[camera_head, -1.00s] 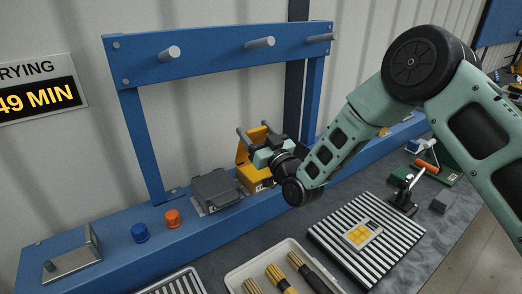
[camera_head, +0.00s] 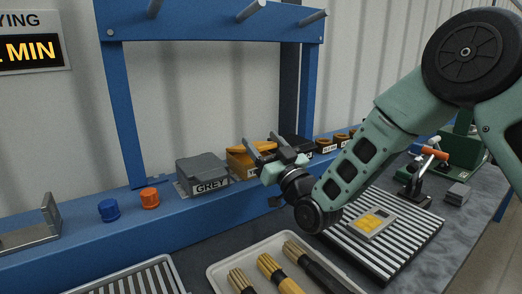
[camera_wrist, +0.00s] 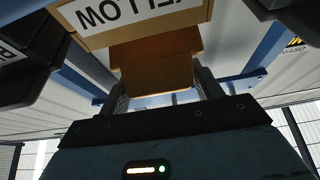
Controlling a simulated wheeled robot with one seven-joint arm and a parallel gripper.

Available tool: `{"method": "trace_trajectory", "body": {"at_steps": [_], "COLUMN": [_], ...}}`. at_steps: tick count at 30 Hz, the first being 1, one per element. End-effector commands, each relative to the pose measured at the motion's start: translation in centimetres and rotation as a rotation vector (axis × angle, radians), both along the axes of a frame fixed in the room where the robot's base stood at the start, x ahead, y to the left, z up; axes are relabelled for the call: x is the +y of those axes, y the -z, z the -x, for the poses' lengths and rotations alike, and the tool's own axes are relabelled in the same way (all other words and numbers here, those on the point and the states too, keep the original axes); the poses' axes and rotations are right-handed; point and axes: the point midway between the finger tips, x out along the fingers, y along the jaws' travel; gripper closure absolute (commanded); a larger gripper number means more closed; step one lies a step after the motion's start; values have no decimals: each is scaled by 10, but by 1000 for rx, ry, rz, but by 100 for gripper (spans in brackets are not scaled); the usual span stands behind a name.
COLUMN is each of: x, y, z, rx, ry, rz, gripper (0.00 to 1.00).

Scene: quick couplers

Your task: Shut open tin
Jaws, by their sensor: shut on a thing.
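The yellow tin (camera_head: 238,163) stands on the blue ledge, between a grey tin and a black tin. Its lid (camera_head: 258,147) is tilted low over the box in the head view; whether it touches the rim all round is hidden. In the wrist view the tin's labelled front (camera_wrist: 140,18) is upside down, and the orange lid (camera_wrist: 155,65) lies between the two fingers. My gripper (camera_head: 258,138) is at the lid, shut on it, with its fingers pointing up and away from me. It also shows in the wrist view (camera_wrist: 162,88).
The shut grey tin (camera_head: 203,172) is just left, the black tin (camera_head: 295,147) just right, both close to my gripper. Blue and orange caps (camera_head: 149,198) are on the ledge. A tool tray (camera_head: 222,272) and a ribbed mat (camera_head: 395,235) lie in front. A blue pegged frame rises behind.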

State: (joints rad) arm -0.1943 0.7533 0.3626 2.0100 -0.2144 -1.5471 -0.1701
Motion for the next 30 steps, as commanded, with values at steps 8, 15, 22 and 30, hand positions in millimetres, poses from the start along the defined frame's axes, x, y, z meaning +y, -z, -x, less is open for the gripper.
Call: {"method": "trace_trajectory", "body": {"at_steps": [8,15,22,30], "x": [-3,-4,-4,-4], "y": [30,34,34,34], "z": [5,6,6,6], "rx": [13,12,11,11], "ry": [1,1,0,0], "rz": [7,6,7,7], "gripper": [77,78,79,79]}}
